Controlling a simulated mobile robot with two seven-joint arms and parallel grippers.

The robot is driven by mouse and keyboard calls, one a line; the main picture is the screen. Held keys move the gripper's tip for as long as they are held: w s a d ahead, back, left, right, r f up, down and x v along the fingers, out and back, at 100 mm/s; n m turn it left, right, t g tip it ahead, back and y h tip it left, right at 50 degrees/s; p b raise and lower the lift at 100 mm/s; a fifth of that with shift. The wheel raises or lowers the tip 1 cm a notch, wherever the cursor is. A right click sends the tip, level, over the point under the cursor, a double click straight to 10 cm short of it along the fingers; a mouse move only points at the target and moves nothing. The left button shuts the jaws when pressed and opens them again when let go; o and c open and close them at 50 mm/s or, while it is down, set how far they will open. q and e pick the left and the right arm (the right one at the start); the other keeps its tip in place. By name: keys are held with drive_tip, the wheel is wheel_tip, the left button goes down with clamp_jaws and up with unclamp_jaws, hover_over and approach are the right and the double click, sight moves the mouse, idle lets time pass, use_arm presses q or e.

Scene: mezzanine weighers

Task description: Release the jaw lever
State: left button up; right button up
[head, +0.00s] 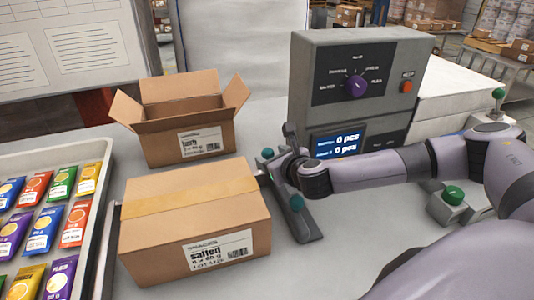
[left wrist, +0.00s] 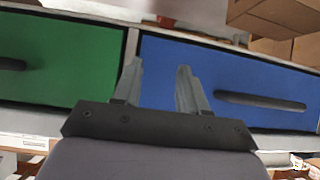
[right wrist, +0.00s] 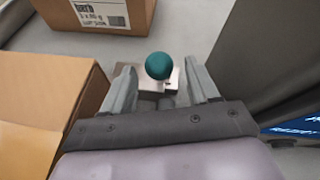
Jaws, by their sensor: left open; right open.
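A teal ball knob, which looks like the jaw lever's end (head: 267,153), stands between the salted box (head: 190,225) and the weigher (head: 352,90). In the right wrist view the knob (right wrist: 159,66) sits on a metal plate just ahead of and between my right fingertips. My right gripper (right wrist: 163,85) is open and holds nothing; whether it touches the lever I cannot tell. My left gripper (left wrist: 157,85) is open and empty, before a green drawer (left wrist: 60,60) and a blue drawer (left wrist: 220,75).
An open carton (head: 185,140) stands behind the salted box. A tray of colourful packets (head: 104,185) is at the left. The box and weigher closely flank my right gripper.

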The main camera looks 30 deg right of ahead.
drive_tip(key=shift+x, duration=1.65)
drive_tip(key=shift+w+r, duration=0.1)
clamp_jaws()
